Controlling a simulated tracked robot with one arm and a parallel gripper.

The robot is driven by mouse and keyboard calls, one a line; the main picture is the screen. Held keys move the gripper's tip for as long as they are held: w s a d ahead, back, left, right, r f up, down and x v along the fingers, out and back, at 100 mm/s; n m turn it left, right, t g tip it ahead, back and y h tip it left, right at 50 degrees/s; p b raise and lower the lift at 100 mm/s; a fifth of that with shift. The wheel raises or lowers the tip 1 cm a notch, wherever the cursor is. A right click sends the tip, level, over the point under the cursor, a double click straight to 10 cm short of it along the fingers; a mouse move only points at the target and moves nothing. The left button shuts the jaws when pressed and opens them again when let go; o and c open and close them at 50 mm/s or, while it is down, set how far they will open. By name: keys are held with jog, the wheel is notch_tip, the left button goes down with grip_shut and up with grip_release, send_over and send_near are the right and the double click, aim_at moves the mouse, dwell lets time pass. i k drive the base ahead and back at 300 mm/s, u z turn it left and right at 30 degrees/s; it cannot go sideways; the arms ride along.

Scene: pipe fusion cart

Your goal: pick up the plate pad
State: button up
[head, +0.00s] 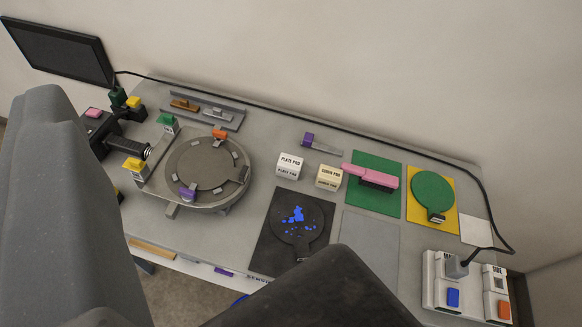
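The plate pad (289,172) is a small white block labelled "PLATE PAD". It stands on the grey cart top (345,225), right of the round plate fixture. A cream block labelled "SIDER PAD" or similar (328,178) stands just to its right, with a small gap. A large grey shape at the left and a dark one at the bottom are close to the camera and look like parts of my own arm. I cannot make out fingertips, and nothing touches the plate pad.
The round fixture (195,170) with coloured clips lies left. A dark mat with a blue-spotted disc (297,222) lies in front. A pink-handled tool (372,176) on green, a green disc (433,190) and a power box (455,285) are right. A black cable (300,114) runs behind.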

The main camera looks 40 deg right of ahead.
aim_at(289, 166)
jog(key=z, duration=0.1)
jog(key=k, duration=0.5)
jog(key=u, duration=1.55)
jog(key=k, duration=0.75)
jog(key=z, duration=1.6)
jog(key=i, duration=1)
jog(key=u, duration=0.05)
